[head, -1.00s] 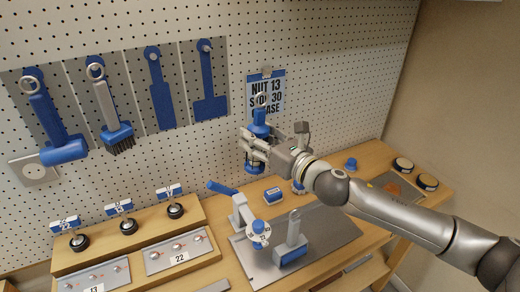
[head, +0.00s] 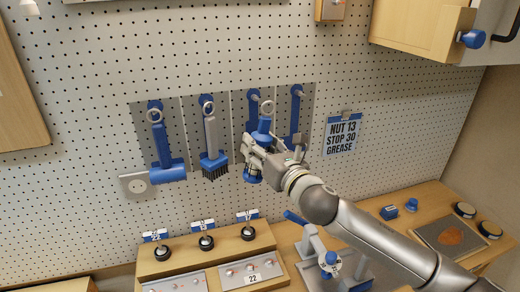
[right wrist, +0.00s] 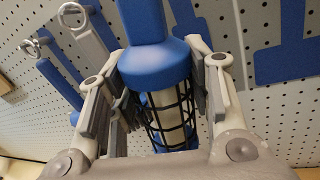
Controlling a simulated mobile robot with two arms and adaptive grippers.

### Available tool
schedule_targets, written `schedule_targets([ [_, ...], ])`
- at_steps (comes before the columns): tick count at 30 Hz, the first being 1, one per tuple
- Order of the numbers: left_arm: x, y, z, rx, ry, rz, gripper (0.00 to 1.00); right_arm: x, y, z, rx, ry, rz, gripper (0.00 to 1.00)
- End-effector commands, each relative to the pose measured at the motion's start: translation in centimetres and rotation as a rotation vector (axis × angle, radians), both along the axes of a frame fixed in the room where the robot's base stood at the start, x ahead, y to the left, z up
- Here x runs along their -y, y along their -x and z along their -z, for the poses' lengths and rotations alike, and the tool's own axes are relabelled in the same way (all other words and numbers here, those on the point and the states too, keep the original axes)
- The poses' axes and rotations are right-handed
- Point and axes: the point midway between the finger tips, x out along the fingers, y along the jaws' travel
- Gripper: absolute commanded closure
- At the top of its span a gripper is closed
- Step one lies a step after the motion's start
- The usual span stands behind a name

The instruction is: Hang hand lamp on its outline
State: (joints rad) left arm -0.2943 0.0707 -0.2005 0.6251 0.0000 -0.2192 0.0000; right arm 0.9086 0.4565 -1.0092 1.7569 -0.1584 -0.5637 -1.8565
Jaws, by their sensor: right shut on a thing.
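The hand lamp (head: 265,124) has a blue body, a metal ring on top and a dark wire cage below. It hangs roughly upright in my right gripper (head: 257,163), which is shut on it. The right wrist view shows the fingers on both sides of the lamp (right wrist: 152,66). In the head view the lamp overlaps the third grey panel, whose blue outline (head: 252,113) and peg show beside the lamp's ring. Whether the ring touches the peg I cannot tell. The fourth panel has another bare blue outline (head: 294,118). My left gripper is out of view.
A blue hammer-like tool (head: 167,172) and a brush (head: 212,163) hang on the left panels. A note (head: 342,135) hangs at the right. A cabinet (head: 415,30) is at upper right.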

Motion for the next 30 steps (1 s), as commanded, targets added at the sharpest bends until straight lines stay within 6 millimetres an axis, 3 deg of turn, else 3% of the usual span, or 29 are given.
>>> schedule_targets([
  [30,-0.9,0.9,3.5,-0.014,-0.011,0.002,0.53,-2.0,-5.8,0.7,0.003,-0.003,-0.002,0.88],
])
